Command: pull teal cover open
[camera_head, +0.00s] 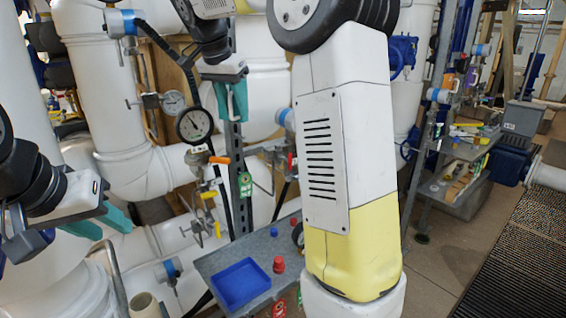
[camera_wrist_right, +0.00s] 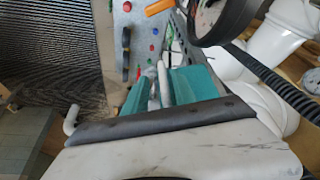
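I cannot make out a teal cover apart from my grippers' teal fingers. My left gripper (camera_head: 97,222) is at the left edge in the head view, its two teal fingers spread apart and empty. My right gripper (camera_head: 231,100) is at the upper middle, its teal fingers pointing down in front of a grey slotted post (camera_head: 240,180). In the right wrist view, the fingers of this gripper (camera_wrist_right: 163,92) show a gap with pale rod-like shapes in or behind it. My own white and yellow arm hides much of the middle.
Below is a grey table (camera_head: 208,262) with a blue tray (camera_head: 240,283) and a red cap (camera_head: 279,264). Two gauges (camera_head: 194,124) and white pipes (camera_head: 135,175) stand behind. A cluttered shelf (camera_head: 465,150) is at right. Open floor (camera_head: 450,250) lies at lower right.

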